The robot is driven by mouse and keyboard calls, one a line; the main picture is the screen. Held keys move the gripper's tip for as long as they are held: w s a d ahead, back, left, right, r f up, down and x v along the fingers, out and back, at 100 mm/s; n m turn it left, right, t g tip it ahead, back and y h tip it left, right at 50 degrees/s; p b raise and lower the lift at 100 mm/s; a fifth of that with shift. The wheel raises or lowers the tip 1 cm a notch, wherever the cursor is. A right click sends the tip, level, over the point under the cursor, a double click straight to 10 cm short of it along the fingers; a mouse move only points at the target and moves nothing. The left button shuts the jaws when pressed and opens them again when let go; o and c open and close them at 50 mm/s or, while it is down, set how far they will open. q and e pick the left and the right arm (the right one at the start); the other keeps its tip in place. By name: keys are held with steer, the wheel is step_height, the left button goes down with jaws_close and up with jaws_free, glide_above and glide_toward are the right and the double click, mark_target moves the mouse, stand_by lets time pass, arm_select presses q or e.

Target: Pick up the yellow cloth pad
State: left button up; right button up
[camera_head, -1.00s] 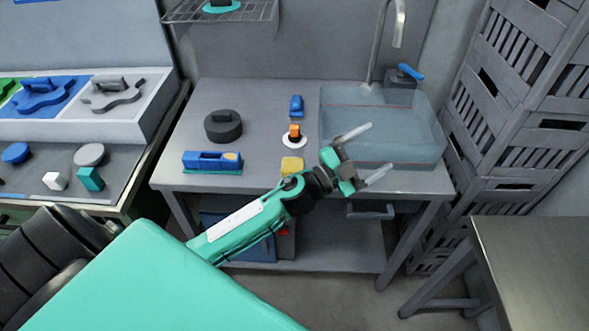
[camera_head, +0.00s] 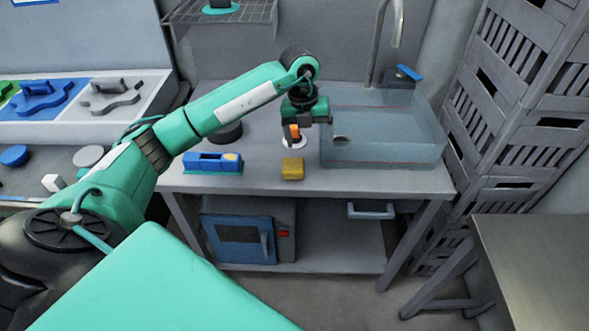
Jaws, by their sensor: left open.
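The yellow cloth pad (camera_head: 292,169) lies flat on the grey worktop near its front edge, in full view. My left gripper (camera_head: 308,128) hangs pointing down behind the pad, apart from it, near the orange-topped item and the left side of the sink. It is open, with nothing seen in it; its fingers are partly hard to make out. My right gripper is not in view.
An orange-topped item on a white disc (camera_head: 295,141) stands just behind the pad. A blue block-shaped device (camera_head: 212,162) sits to the left. A translucent sink basin (camera_head: 385,154) is on the right. The worktop front is clear.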

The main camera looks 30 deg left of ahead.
arm_select(q)
steer(key=a+r+y, duration=0.1)
steer(key=a+y, duration=0.1)
steer(key=a, duration=0.2)
steer(key=p, duration=0.2)
glide_above(293, 164)
steer(key=shift+n, duration=0.4)
steer(key=f, duration=0.8)
steer(key=shift+w+d, duration=0.15)
steer(key=shift+d, duration=0.15)
steer(key=shift+a+f, duration=0.1)
steer(key=shift+f, duration=0.4)
steer(key=f, duration=0.1)
steer(key=f+p, duration=0.2)
steer(key=shift+s+a+f, duration=0.15)
steer(key=shift+s+f, duration=0.1)
steer(key=shift+f, duration=0.45)
steer(key=shift+c, duration=0.5)
steer(key=c, duration=1)
